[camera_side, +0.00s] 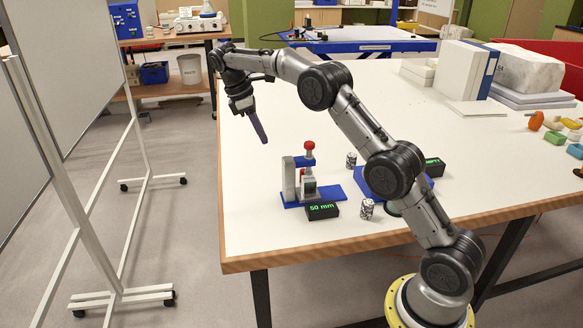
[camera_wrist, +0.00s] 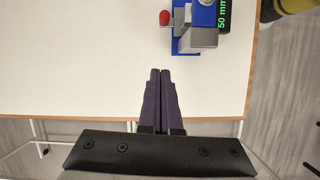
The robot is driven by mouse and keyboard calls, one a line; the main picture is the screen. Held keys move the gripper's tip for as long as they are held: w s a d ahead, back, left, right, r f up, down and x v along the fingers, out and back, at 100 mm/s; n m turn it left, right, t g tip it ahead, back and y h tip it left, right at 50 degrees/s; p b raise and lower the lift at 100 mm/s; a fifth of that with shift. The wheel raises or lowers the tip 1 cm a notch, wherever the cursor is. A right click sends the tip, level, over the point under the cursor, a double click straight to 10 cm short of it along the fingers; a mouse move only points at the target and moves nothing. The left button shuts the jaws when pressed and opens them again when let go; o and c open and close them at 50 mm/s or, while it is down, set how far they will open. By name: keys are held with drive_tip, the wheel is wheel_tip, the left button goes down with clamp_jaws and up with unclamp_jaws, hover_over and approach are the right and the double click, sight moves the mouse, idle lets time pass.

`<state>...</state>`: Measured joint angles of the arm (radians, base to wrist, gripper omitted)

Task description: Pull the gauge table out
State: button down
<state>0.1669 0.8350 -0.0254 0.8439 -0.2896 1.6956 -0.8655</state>
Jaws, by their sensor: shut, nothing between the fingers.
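A gauge (camera_side: 307,183) with a blue base, a grey and blue upright body and a red knob (camera_side: 309,146) stands on the white table near its front left. A black display (camera_side: 322,211) in front of it reads "50 mm" in green. The gauge also shows at the top of the wrist view (camera_wrist: 198,26), its red knob (camera_wrist: 165,18) to the left. In the wrist view my dark fingers (camera_wrist: 160,75) lie together, apart from the gauge.
A second blue plate (camera_side: 366,180) is partly hidden by my arm, with a display (camera_side: 434,167) beside it. Two small patterned cylinders (camera_side: 366,208) (camera_side: 351,160) stand nearby. The table's left part is clear.

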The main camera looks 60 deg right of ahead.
drive_tip(key=shift+g, duration=0.3)
drive_tip(key=x, duration=1.2)
drive_tip(key=shift+w+f, duration=0.15)
drive_tip(key=shift+f, duration=0.05)
drive_tip(key=shift+s+d, duration=0.75)
drive_tip(key=shift+s, duration=0.15)
drive_tip(key=shift+s+d, duration=0.5)
drive_tip(key=shift+s, duration=0.1)
drive_tip(key=s+d, duration=0.5)
drive_tip(key=shift+s+d, duration=0.3)
